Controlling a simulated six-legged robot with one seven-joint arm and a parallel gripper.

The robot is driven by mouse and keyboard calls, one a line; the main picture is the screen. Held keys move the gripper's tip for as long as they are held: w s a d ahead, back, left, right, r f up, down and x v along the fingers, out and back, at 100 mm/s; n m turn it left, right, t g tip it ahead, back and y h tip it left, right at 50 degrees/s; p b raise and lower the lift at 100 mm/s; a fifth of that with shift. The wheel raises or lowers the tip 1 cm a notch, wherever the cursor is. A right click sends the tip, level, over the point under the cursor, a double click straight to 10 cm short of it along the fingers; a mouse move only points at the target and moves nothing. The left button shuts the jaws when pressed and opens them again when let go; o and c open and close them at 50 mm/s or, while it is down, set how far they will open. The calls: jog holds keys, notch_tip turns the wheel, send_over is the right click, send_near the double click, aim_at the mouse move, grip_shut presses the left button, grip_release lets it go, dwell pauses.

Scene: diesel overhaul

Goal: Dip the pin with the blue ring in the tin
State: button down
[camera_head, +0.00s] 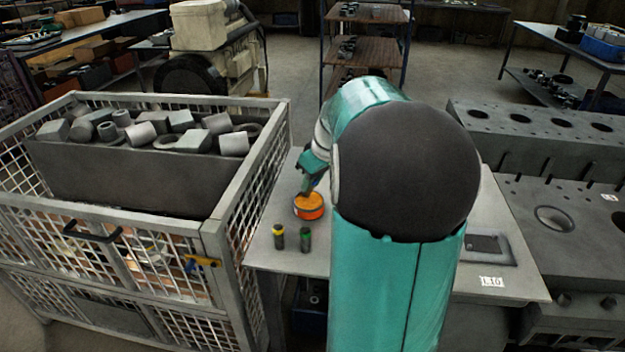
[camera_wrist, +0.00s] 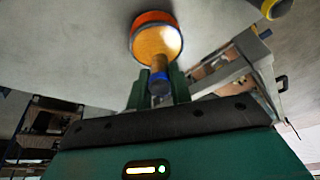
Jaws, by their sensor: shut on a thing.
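My gripper (camera_wrist: 159,78) is shut on the pin with the blue ring (camera_wrist: 160,63). The blue ring sits between the fingers, and the brown end of the pin points away from them. The round orange tin (camera_head: 309,212) stands on the grey bench, with my gripper (camera_head: 309,184) just above it. In the wrist view the tin (camera_wrist: 144,18) shows orange-yellow contents, and the pin's end overlaps them. I cannot tell whether the end touches the contents. In the head view the pin is mostly hidden by my gripper.
A pin with a yellow ring (camera_head: 278,238) and a pin with a green ring (camera_head: 305,240) stand upright in front of the tin. A mesh crate (camera_head: 222,235) of metal parts borders the bench (camera_head: 275,262) on the left. Engine blocks (camera_head: 540,150) stand at right.

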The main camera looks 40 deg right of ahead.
jog(key=shift+f, duration=0.7)
dwell(1.4)
jog(key=shift+r, duration=3.55)
